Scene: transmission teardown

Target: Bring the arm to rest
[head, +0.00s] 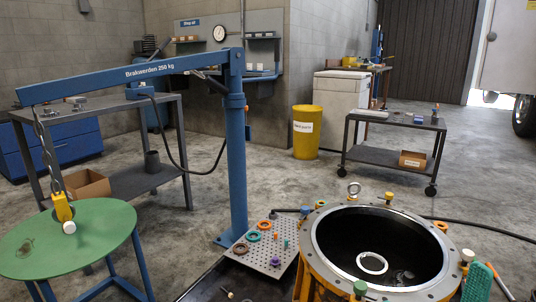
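Neither of my grippers is in view, and none of my arm links shows clearly. A blue crane arm (130,78) marked "Brakwerden 250 kg" reaches left from its blue post (237,160). A chain (48,150) hangs from the arm's left end. It carries a yellow hook block (62,207) with a white round end (69,227) low over a green round table (95,250). I cannot tell whether the white end touches the table. An open yellow transmission housing (311,262) with a grey flange ring stands at the lower right, with a pale ring (372,263) inside.
A perforated plate (262,258) with small coloured parts lies left of the housing. A grey workbench (170,100) stands behind the crane arm. A yellow bin (305,140) and a wheeled cart (390,160) stand farther back. The floor between is mostly clear, with a black cable crossing right.

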